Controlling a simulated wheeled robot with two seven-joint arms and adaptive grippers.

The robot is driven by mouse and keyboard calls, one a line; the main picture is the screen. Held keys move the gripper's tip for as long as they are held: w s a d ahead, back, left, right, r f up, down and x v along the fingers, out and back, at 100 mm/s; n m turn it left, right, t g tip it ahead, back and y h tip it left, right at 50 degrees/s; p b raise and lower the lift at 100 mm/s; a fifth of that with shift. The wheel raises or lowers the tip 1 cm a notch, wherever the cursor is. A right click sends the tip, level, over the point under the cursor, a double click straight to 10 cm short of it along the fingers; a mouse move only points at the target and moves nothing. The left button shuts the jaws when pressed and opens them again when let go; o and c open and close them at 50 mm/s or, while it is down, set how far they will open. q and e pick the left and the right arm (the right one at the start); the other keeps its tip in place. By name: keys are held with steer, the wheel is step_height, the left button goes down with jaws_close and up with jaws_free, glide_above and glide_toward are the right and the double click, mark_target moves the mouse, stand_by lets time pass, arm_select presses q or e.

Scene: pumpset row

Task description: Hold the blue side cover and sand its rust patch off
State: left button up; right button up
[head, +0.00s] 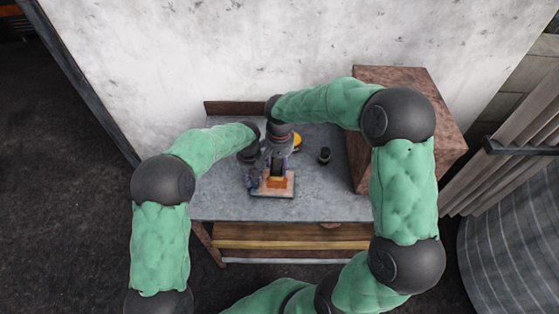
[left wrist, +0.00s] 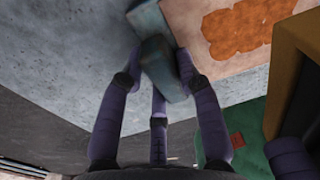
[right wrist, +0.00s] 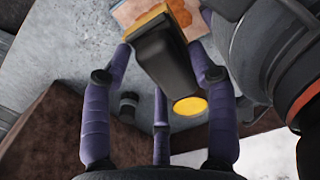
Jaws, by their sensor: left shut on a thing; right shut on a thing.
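The side cover (head: 288,189) lies on the bench in the head view, a pale plate with an orange rust patch and a dark edge. The left wrist view shows the rust patch (left wrist: 236,30) clearly. My left gripper (head: 252,166) is shut on a blue-grey block (left wrist: 160,66) at the cover's side; I cannot tell how the two join. My right gripper (head: 279,153) is shut on the black sanding block (right wrist: 165,62), which has a yellow-tan base. The base is over the cover's patch; whether it touches is unclear. The sander hides part of the patch.
A small black cylinder (head: 324,155) and a yellow round thing (head: 297,142) are on the grey bench (head: 225,202), behind and right of the cover. A rusty brown box (head: 440,125) stands at the right. The bench's front left is clear. A wall is behind.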

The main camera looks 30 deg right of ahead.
mark_target(279, 178)
step_height(279, 178, down, 6)
steer(key=shift+f, duration=0.1)
steer(key=shift+s+a, duration=0.5)
steer(key=shift+s, duration=0.25)
steer(key=shift+s+a, duration=0.5)
steer(key=shift+s, duration=0.25)
steer(key=shift+w+d, duration=0.55)
steer(key=shift+w, duration=0.25)
steer(key=shift+f, duration=0.5)
stand_by(1.2)
stand_by(0.5)
steer(key=shift+w+d, duration=0.5)
steer(key=shift+w, duration=0.2)
